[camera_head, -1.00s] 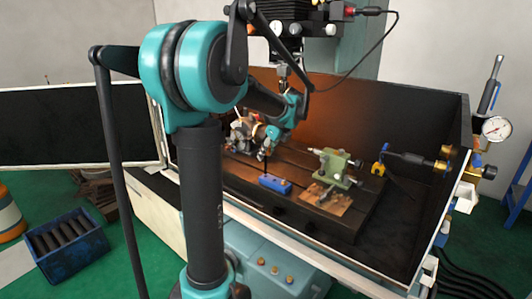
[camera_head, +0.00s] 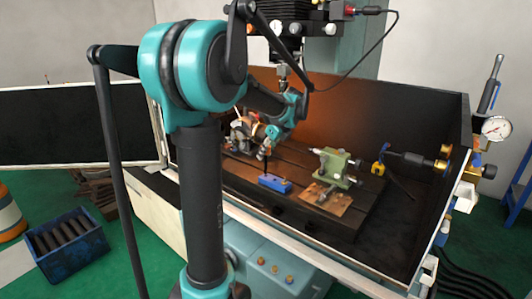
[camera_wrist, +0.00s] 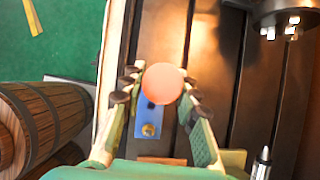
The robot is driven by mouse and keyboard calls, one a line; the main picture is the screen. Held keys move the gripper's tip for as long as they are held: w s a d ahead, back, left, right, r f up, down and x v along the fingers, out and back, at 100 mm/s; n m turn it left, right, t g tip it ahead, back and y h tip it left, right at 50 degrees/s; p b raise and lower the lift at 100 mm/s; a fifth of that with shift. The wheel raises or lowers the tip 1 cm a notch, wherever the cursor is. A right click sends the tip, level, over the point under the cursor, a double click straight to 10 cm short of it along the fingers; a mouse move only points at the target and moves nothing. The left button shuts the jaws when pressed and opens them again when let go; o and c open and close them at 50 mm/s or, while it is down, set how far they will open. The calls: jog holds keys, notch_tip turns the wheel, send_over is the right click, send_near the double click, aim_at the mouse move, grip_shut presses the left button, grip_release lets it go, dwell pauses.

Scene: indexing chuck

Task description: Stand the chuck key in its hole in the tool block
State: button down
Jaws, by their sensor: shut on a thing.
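The blue tool block (camera_head: 275,183) sits on the dark machine table, below my gripper (camera_head: 268,142). A thin dark upright shaft, which I take to be the chuck key (camera_head: 266,166), hangs from my gripper down to the block. Whether its tip is in a hole or just above it, I cannot tell. In the wrist view my gripper (camera_wrist: 164,86) is shut on the key, whose round pinkish end (camera_wrist: 163,84) shows between the fingertips. Part of the blue block (camera_wrist: 150,114), with a brass-coloured round spot, shows behind it. The key's shaft is hidden there.
A green tailstock-like fixture (camera_head: 335,167) stands to the right of the block, by a brownish plate (camera_head: 326,195). The chuck assembly (camera_head: 243,135) is close behind to the left. A dark enclosure wall (camera_head: 390,115) rises at the back. Bare slotted table lies between.

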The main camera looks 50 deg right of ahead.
jog(key=shift+f, duration=1.5)
jog(key=c, duration=1)
grip_release()
jog(key=shift+c, duration=0.2)
jog(key=v, duration=1.2)
